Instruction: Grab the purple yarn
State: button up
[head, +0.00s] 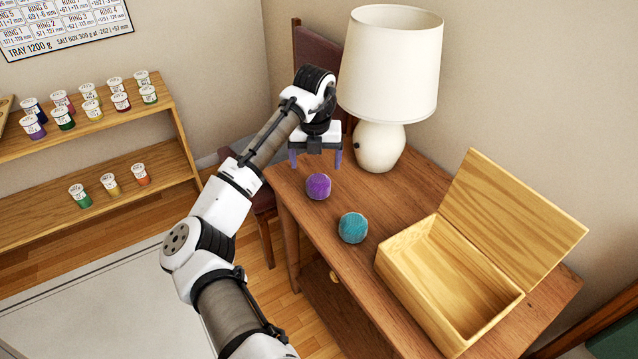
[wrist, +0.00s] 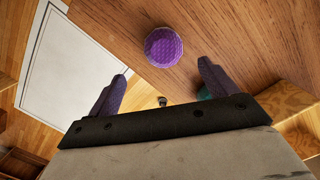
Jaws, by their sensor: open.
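The purple yarn (head: 318,186) is a small ball on the wooden table, near its left edge. It also shows in the wrist view (wrist: 163,47), beyond and between the two fingers. My gripper (head: 315,160) is open and empty, with its fingers pointing down. In the head view it appears just above and behind the purple yarn. In the wrist view the gripper (wrist: 160,85) shows its fingers spread wide, with the yarn apart from both.
A teal ball (head: 353,228) lies in front of the purple yarn; in the wrist view it is partly hidden behind the right finger. A white lamp (head: 379,147) stands close to the gripper's right. An open wooden box (head: 408,240) stands on the table (head: 300,216) at right.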

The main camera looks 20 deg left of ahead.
aim_at(318, 178)
jog(key=f, duration=0.3)
jog(key=w+f+p, duration=0.1)
jog(key=f, duration=0.5)
jog(key=shift+w+f+p, duration=0.1)
jog(key=shift+w+p, duration=0.2)
jog(key=shift+p, duration=0.1)
jog(key=shift+c, duration=0.3)
jog(key=c, duration=1)
